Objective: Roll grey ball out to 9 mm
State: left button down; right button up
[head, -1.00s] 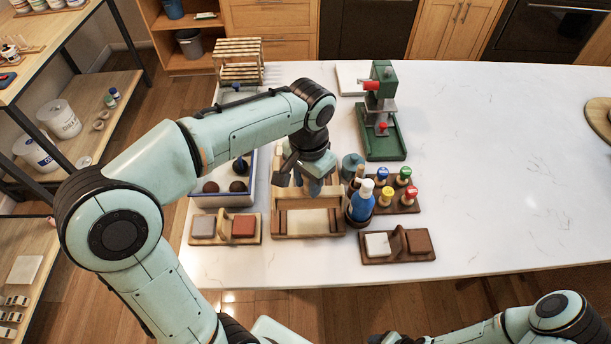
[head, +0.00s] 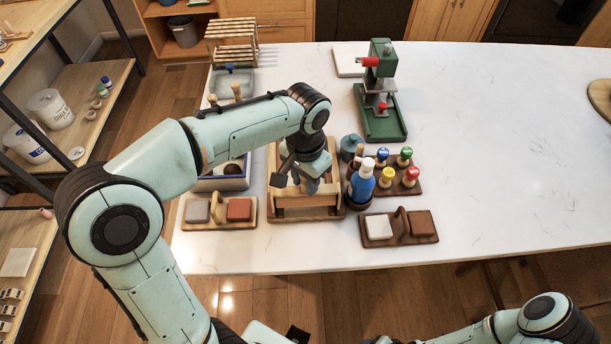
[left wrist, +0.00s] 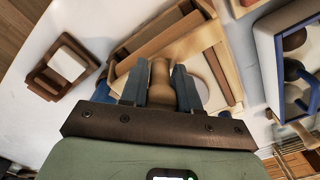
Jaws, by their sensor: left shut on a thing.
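My left gripper (head: 297,182) is over the wooden rolling frame (head: 308,213). In the left wrist view its two fingers (left wrist: 160,85) are shut on an upright tan wooden handle (left wrist: 161,72), which seems to belong to a roller lying across the frame. A pale round patch (left wrist: 207,68) shows inside the frame beside the right finger; I cannot tell whether it is the grey clay. My own arm and gripper hide much of the frame in the head view. My right gripper is not visible; only part of the right arm shows at the lower right.
A blue-edged tray (head: 222,184) with dark balls is left of the frame. A block holder (head: 218,222) stands at front left, another (head: 400,228) at front right. A blue bottle (head: 362,182) and coloured stamps (head: 387,176) are close on the right.

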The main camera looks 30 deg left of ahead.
pick_arm(q)
jog(key=shift+w, duration=0.15)
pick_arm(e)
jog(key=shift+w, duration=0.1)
pick_arm(q)
jog(key=shift+f, duration=0.25)
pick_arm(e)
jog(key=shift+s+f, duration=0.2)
pick_arm(q)
jog(key=c, duration=0.8)
grip_release()
jog(key=shift+o, duration=0.2)
notch_tip(320, 180, up, 13)
jog(key=shift+r+p, duration=0.2)
jog(key=shift+p, duration=0.9)
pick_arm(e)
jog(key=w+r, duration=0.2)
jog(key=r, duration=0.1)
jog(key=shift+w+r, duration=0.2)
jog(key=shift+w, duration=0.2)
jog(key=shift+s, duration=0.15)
